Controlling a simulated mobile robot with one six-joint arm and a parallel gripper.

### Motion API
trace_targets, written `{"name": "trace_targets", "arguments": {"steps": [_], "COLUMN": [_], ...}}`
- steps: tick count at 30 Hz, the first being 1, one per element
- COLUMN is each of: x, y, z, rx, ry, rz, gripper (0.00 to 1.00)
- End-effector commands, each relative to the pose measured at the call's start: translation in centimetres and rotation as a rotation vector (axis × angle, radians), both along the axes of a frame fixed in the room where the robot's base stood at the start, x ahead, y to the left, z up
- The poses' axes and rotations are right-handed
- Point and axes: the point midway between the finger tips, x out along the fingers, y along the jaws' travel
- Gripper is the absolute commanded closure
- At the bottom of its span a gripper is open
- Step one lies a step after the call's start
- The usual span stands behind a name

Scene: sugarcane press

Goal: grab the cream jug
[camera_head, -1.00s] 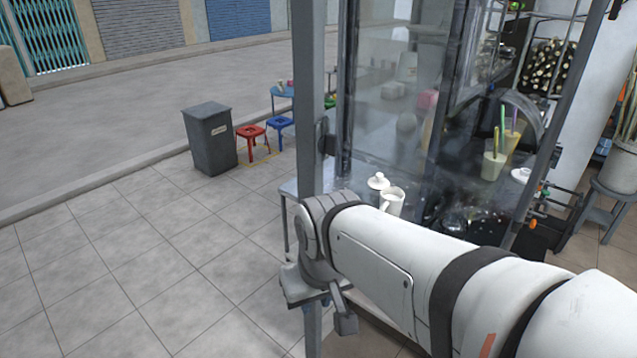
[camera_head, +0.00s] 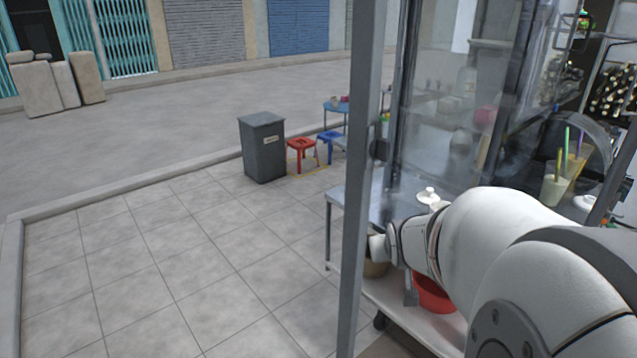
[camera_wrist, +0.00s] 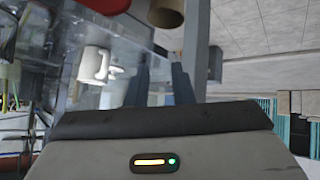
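The cream jug (camera_wrist: 93,65) is white with a handle on its side and appears inverted in the wrist view, standing on a shiny metal surface. It is left of my gripper (camera_wrist: 160,72), apart from the fingers. My gripper's two dark fingers are spread with a gap and nothing between them. In the head view my arm hides most of the jug.
A grey upright post (camera_head: 362,180) stands close to my arm. A glass case is behind the counter (camera_head: 350,196). A red bowl (camera_head: 434,296) and a brown pot (camera_head: 375,268) are on a lower shelf.

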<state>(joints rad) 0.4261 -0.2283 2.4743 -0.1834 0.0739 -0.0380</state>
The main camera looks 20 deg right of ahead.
Motion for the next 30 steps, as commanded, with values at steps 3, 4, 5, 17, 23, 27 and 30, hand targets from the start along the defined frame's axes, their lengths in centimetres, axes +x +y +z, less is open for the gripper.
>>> {"name": "trace_targets", "arguments": {"steps": [3, 4, 5, 17, 23, 27, 30], "x": [2.0, 2.4, 2.7, 1.2, 0.0, 1.1, 2.3], "y": [-4.6, -5.6, -6.7, -13.5, -14.0, -14.0, -14.1], "z": [-2.0, -2.2, -2.4, -4.7, -4.7, -4.6, -4.5], "rx": [-0.023, -0.033, -0.041, 0.037, 0.083, 0.091, 0.091], "ry": [-0.154, -0.194, -0.235, -0.687, -0.786, -0.799, -0.798], "rz": [-0.001, 0.005, 0.008, 0.155, 0.198, 0.209, 0.208], "gripper": [0.79, 0.79, 0.79, 0.79, 0.79, 0.79, 0.79]}}
